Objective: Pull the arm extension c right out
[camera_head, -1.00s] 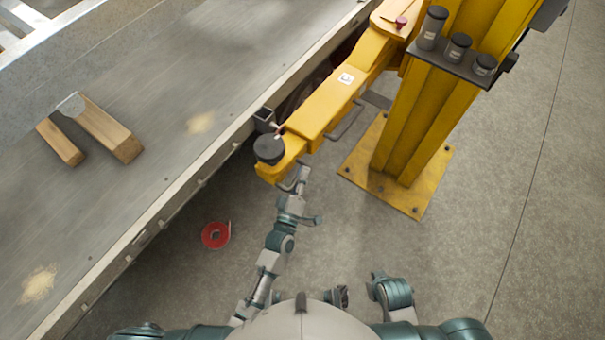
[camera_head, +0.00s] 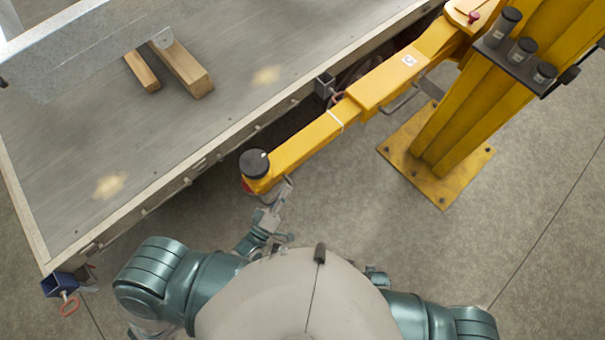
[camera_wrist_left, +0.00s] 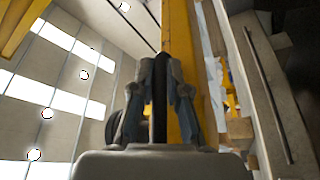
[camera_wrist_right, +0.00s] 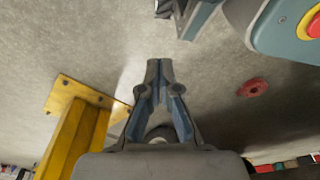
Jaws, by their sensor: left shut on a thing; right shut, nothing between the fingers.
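My left gripper (camera_head: 283,190) is at a handle under that end. In the left wrist view its fingers (camera_wrist_left: 160,70) are closed on a dark bar, the handle (camera_wrist_left: 160,95), with the yellow arm (camera_wrist_left: 178,60) behind. My right gripper (camera_wrist_right: 160,70) is shut and empty in its wrist view, above the floor; my body hides it in the head view.
A yellow column (camera_head: 465,115) on a bolted base plate (camera_head: 440,185) stands at the right. The grey trailer bed (camera_head: 150,130) lies left of the arm, with wooden blocks (camera_head: 183,68) on it. A red ring-shaped object (camera_wrist_right: 252,88) lies on the floor. Floor at right is clear.

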